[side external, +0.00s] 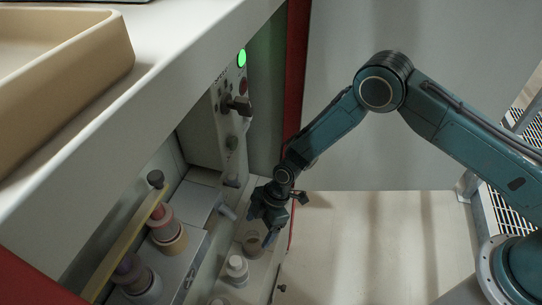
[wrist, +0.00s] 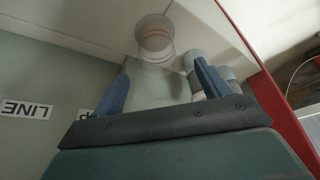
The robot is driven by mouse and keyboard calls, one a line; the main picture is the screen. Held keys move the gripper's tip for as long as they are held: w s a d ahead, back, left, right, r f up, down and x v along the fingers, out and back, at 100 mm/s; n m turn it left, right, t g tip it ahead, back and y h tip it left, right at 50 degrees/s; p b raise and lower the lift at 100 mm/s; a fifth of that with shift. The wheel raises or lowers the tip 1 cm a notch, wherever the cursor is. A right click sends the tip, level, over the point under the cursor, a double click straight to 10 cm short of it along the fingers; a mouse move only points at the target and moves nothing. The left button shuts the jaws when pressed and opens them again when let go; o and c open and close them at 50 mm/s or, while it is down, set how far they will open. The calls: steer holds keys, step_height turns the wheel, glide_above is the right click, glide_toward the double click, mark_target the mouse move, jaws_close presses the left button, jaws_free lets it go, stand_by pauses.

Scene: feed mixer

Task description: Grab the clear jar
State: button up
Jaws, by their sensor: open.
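The clear jar (wrist: 155,42) is see-through with a pinkish-brown band, and in the wrist view it lies ahead of the gap between my fingers. In the side view the jar (side external: 253,244) stands on the light ledge just below my fingertips, partly hidden by them. My gripper (side external: 260,229) points down over it, open and empty. In the wrist view both blue fingers of my gripper (wrist: 162,70) are spread apart. I cannot tell whether the fingertips reach beside the jar's rim.
A white jar (side external: 237,270) stands close to the clear jar. Pink-and-cream containers (side external: 166,236) sit on the machine at left, beside a yellowish bar (side external: 127,240). A panel with a green light (side external: 241,58) and a red post (side external: 296,70) rise behind. The floor at right (side external: 370,245) is clear.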

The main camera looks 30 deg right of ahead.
mark_target(255, 236)
steer(key=shift+x, duration=1.6)
steer(key=shift+f, duration=0.1)
steer(key=shift+x, duration=2.5)
steer(key=shift+w, duration=0.2)
steer(key=shift+c, duration=0.3)
steer(key=c, duration=1.1)
steer(key=shift+s+d+r, duration=0.15)
steer(key=shift+r, duration=0.3)
step_height(255, 236, up, 6)
steer(key=shift+f, duration=0.1)
steer(key=s+d, duration=1.4)
